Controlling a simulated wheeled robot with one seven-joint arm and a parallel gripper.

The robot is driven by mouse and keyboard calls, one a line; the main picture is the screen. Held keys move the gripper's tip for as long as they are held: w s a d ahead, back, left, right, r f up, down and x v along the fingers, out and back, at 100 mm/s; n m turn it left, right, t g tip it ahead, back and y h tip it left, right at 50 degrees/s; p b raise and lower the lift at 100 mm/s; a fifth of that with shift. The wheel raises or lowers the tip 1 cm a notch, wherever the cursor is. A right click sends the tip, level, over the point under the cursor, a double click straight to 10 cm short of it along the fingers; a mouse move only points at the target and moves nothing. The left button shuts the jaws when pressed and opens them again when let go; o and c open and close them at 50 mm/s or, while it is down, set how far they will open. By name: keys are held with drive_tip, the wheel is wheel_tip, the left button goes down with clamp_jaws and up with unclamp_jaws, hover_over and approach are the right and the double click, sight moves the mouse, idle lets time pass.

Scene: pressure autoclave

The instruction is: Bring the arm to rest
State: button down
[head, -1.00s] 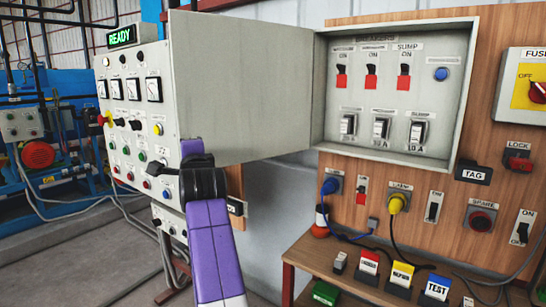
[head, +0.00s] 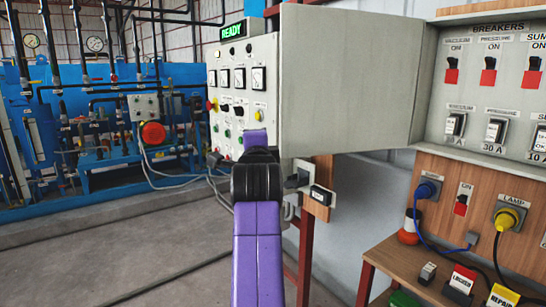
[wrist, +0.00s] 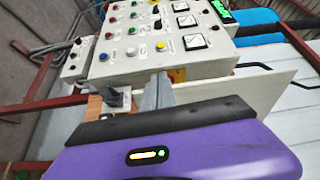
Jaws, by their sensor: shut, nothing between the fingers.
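My arm shows in the head view as a purple link (head: 258,255) with a black joint (head: 257,180) at its upper end, rising from the bottom edge. It stands in front of the control panel's lower part. The jaws are hidden behind the arm there. In the wrist view my gripper (wrist: 158,92) shows as grey fingers, shut and empty, beyond the purple hand housing. The grey control panel (wrist: 147,60) lies beyond the fingers. I cannot tell the exact gap between them.
The control panel (head: 252,48) has a green READY display (head: 232,30). The open grey cabinet door (head: 345,80) stands right of the arm, beside the breaker box (head: 437,120). A wooden bench (head: 395,258) is at lower right. Blue machinery (head: 90,180) stands left; open floor (head: 150,265) lies before it.

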drive_tip(key=s+d+r+n+t, duration=0.2)
drive_tip(key=s+r+n+t, duration=0.1)
drive_tip(key=r+n, duration=0.15)
drive_tip(key=s+d+f+n+y, duration=0.1)
drive_tip(key=s+d+f+n, duration=0.35)
drive_tip(key=s+f, duration=0.4)
drive_tip(key=s+d+f+n+y, duration=0.1)
drive_tip(key=s+d+f+n, duration=0.35)
drive_tip(key=s+f, duration=0.4)
drive_tip(key=s+d+f+n+y, duration=0.1)
drive_tip(key=s+d+f+n, duration=0.35)
drive_tip(key=s+f, duration=0.45)
drive_tip(key=s+d+f+g+h, duration=0.1)
drive_tip(key=s+d+f+g, duration=0.1)
drive_tip(key=s, duration=0.9)
drive_tip(key=s+d+f+m+g+h, duration=0.1)
drive_tip(key=s+d+f+g, duration=0.1)
drive_tip(key=s+d+f, duration=0.2)
drive_tip(key=s+d+f+g+h, duration=0.2)
drive_tip(key=s+f, duration=0.5)
drive_tip(key=s, duration=1.3)
drive_tip(key=shift+d+f+m, duration=0.2)
drive_tip(key=shift+d+m, duration=0.1)
drive_tip(key=shift+d, duration=0.55)
